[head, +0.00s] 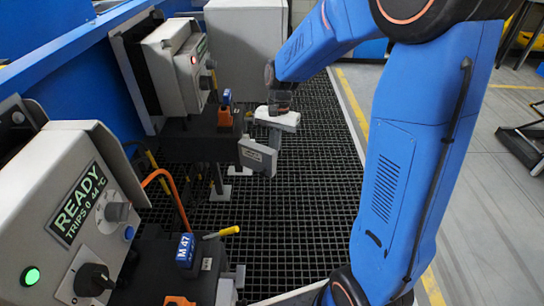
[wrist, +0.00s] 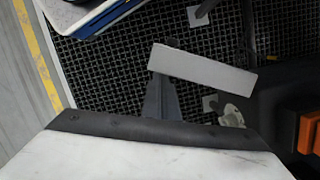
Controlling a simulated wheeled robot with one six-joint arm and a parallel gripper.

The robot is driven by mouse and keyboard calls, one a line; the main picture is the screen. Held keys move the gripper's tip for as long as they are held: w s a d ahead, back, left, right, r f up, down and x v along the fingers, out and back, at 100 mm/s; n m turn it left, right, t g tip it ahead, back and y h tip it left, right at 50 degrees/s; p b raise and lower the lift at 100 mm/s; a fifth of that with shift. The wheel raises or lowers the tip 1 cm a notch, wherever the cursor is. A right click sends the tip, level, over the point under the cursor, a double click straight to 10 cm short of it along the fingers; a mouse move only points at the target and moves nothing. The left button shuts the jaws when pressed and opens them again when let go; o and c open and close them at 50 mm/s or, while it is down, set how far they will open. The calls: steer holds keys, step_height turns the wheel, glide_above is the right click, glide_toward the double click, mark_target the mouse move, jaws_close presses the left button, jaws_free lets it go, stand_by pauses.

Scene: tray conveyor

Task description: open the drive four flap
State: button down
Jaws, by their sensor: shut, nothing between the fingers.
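A grey plate-like flap (head: 257,157) with small unreadable print stands at the right side of the far dark drive box (head: 200,136). In the wrist view it is a pale slab (wrist: 203,68). I cannot read which drive it belongs to. My gripper (head: 274,140), below its white body, is shut and empty just behind the flap. Its grey fingers (wrist: 160,97) show together in the wrist view, close to the slab; I cannot tell whether they touch it. The flap partly hides the fingers in the head view.
A near drive box has a blue M 47 tag (head: 185,249) and a yellow handle (head: 222,232). Black grating (head: 310,200) lies below, with open floor to the right.

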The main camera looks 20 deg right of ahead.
steer(key=d+v, duration=0.1)
steer(key=v, duration=0.9)
steer(key=s+d+r+n+t+h, duration=0.1)
steer(key=s+d+n+t, duration=0.1)
steer(key=s, duration=1.1)
steer(key=s+d+r+n+t, duration=0.2)
steer(key=s+n+t, duration=0.3)
steer(key=s, duration=0.8)
steer(key=shift+d+n+h, duration=0.4)
steer(key=shift+d, duration=0.35)
stand_by(1.4)
